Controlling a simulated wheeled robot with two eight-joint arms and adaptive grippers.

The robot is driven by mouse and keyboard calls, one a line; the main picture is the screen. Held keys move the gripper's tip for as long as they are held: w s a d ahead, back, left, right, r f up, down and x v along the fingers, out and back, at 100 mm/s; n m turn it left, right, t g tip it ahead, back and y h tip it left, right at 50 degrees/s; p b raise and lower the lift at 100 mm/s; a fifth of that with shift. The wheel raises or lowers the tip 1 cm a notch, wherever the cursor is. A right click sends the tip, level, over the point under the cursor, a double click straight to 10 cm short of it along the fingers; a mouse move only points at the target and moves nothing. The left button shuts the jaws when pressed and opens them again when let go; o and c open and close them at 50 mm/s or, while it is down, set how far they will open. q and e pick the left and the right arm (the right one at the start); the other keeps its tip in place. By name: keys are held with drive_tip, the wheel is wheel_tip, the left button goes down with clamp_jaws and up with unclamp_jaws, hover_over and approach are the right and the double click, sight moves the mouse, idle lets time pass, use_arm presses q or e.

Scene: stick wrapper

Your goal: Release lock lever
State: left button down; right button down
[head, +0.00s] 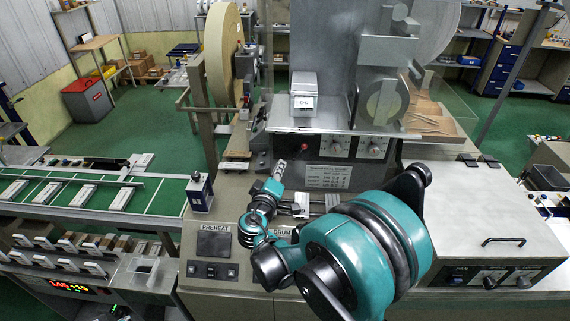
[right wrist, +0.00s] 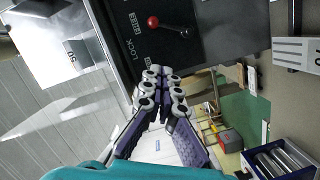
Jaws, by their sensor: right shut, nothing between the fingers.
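The lock lever shows in the right wrist view as a red ball knob (right wrist: 153,21) on a dark lever, set on a black panel marked LOCK (right wrist: 139,53). In the head view the red knob (head: 304,148) is small, on the front face of the machine below the metal shelf. My right gripper (head: 279,168) is in front of that face, left of and lower than the knob. In the right wrist view its fingers (right wrist: 160,77) are together and empty, apart from the knob. My left gripper is not in view.
A white box (head: 303,97) stands on the shelf above the lever. A large tan roll (head: 221,55) stands to the left. A small post-like block (head: 200,190) is left of my gripper. The PREHEAT panel (head: 214,243) is below, and a conveyor (head: 85,192) lies at left.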

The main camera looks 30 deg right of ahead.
sight(296, 154)
drive_tip(key=shift+w+d+f, duration=0.45)
drive_tip(key=shift+w+d, duration=0.55)
drive_tip(key=shift+d, duration=0.5)
drive_tip(key=shift+w+d+f, duration=0.4)
drive_tip(key=shift+w+d, duration=0.55)
drive_tip(key=shift+d, duration=0.5)
drive_tip(key=shift+w+d+f, duration=0.45)
drive_tip(key=shift+w+d, duration=0.55)
drive_tip(key=shift+d, duration=0.5)
drive_tip(key=shift+a, duration=0.1)
drive_tip(key=shift+s+d+f+m, duration=0.2)
drive_tip(key=shift+d+m, duration=0.4)
drive_tip(key=shift+d, duration=0.05)
drive_tip(key=shift+a, duration=0.1)
